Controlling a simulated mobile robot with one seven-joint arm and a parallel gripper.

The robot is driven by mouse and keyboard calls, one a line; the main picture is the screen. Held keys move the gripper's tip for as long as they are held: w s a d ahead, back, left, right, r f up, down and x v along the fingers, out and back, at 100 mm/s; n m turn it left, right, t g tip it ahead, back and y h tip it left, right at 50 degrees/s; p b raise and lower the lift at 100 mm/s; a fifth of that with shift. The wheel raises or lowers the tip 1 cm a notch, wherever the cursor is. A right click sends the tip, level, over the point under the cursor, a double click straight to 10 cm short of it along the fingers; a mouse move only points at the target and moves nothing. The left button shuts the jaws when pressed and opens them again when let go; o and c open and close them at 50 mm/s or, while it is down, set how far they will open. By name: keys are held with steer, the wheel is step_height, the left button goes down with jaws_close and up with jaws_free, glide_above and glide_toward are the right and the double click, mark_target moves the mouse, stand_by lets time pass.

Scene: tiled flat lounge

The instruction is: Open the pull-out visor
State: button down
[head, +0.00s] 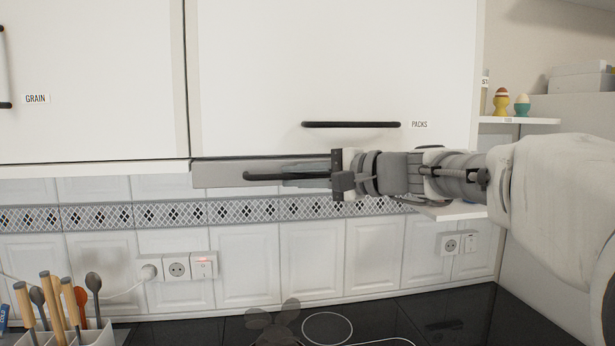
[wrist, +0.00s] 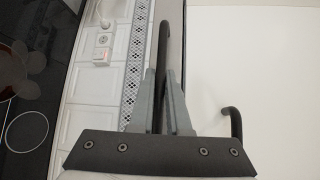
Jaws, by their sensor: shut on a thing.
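The pull-out visor (head: 220,174) is a grey strip under the white wall cabinet. Its black bar handle (head: 262,177) runs along its front. My gripper (head: 308,173) reaches in from the right and is shut on the handle towards its right part. In the wrist view, my two grey fingers (wrist: 162,78) lie on either side of the black handle (wrist: 165,38), whose curved end shows beyond them. The right part of the visor is hidden behind my gripper and arm. I cannot tell how far out the visor stands.
The PACKS cabinet door (head: 330,70) with its black handle (head: 350,125) is just above my gripper. A black hob (head: 380,315) lies below. A utensil holder (head: 90,335) stands at the lower left. A shelf with egg cups (head: 521,105) is at the right.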

steer(key=shift+s, duration=0.1)
stand_by(0.3)
steer(key=shift+s+d+f+b, duration=0.1)
steer(key=shift+s+d+b, duration=0.05)
steer(key=shift+s+b, duration=0.25)
steer(key=s+d+b, duration=0.2)
steer(key=s+b, duration=0.2)
steer(key=s, duration=0.7)
steer(key=shift+s+d+b, duration=0.15)
steer(key=shift+d+b, duration=0.2)
steer(key=shift+b, duration=0.05)
steer(key=c, duration=1.2)
jaws_free()
steer(key=shift+o, duration=0.2)
steer(key=v, duration=1.7)
steer(key=shift+d+p, duration=0.2)
steer(key=shift+p, duration=0.1)
